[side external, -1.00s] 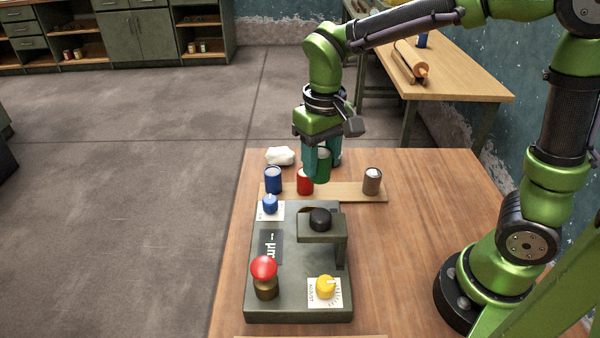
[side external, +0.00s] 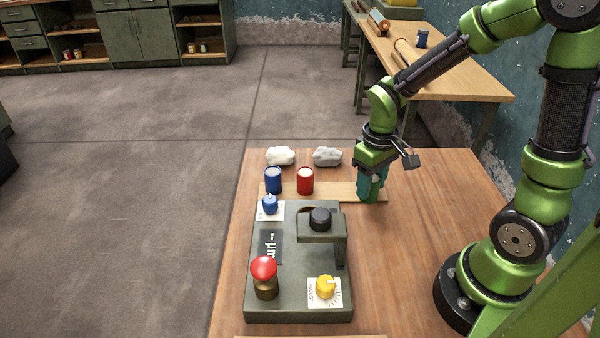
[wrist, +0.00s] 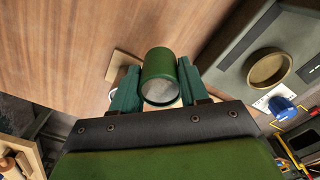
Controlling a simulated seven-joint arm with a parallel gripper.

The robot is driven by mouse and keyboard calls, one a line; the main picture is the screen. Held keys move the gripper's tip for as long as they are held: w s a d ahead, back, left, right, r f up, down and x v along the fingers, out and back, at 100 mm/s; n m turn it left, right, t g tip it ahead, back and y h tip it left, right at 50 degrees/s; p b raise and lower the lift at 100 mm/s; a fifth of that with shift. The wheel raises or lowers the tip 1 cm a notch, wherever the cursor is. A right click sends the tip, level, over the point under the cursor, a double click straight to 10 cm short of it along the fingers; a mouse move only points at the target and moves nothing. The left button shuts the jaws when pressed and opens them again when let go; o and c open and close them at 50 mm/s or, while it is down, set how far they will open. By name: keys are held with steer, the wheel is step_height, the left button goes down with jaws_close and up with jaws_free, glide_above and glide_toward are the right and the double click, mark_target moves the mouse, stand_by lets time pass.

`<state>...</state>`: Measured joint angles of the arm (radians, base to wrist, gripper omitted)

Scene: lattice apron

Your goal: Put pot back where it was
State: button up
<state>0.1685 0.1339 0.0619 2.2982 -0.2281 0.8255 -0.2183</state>
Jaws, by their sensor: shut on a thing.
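A green pot (wrist: 160,76) sits between the two teal fingers of my gripper (wrist: 156,80), which is shut on it. In the side external view my gripper (side external: 371,190) is low over the right end of the wooden board (side external: 346,191), and its fingers hide the pot. I cannot tell whether the pot touches the board. A blue pot (side external: 273,182) and a red pot (side external: 305,182) stand upright toward the board's left end. The brown pot is not visible in the side view; my gripper covers its former spot.
A grey-green device (side external: 290,295) with a red button (side external: 264,268), yellow knob (side external: 326,287) and blue knob (side external: 270,204) stands in front of the board.

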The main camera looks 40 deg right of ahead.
steer(key=w, duration=0.7)
steer(key=shift+w+d+f, duration=0.2)
steer(key=shift+d+f, duration=0.1)
steer(key=shift+d, duration=0.1)
steer(key=shift+w+f, duration=0.2)
steer(key=shift+f, duration=0.7)
steer(key=shift+w+f, duration=0.2)
steer(key=shift+f, duration=0.7)
steer(key=shift+f, duration=0.1)
steer(key=o, duration=1.2)
steer(key=shift+c, duration=0.2)
